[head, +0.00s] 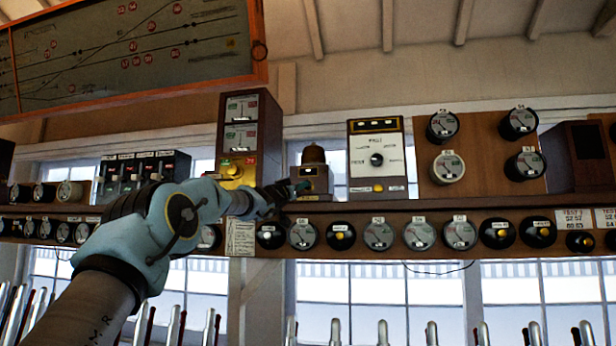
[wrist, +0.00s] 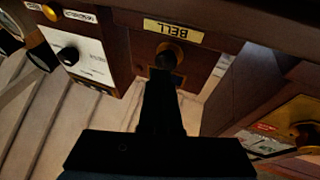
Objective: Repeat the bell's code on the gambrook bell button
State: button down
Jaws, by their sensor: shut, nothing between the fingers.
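The bell box (head: 316,180) is a small wooden case with a brown dome on top, standing on the instrument shelf in the head view. In the wrist view, which is upside down, a yellow plate reading BELL (wrist: 174,32) sits on its face. A round brass button (wrist: 168,50) shows beside the plate, partly hidden by my fingertips. My gripper (head: 301,187) is shut and empty, its tips at the front of the box. It also shows in the wrist view (wrist: 165,68), tips over the button. I cannot tell whether they touch it.
A tall wooden instrument (head: 250,135) with a brass front stands left of the bell box. A white dial panel (head: 377,155) stands close on its right. A row of round instruments (head: 379,234) runs below the shelf, and lever tops (head: 335,330) stand lower down.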

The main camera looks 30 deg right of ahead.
dwell(0.4)
dwell(1.0)
jog(key=shift+s+a, duration=0.1)
jog(key=shift+s+a+b, duration=1.65)
jog(key=shift+s+b, duration=0.15)
jog(key=shift+b, duration=0.3)
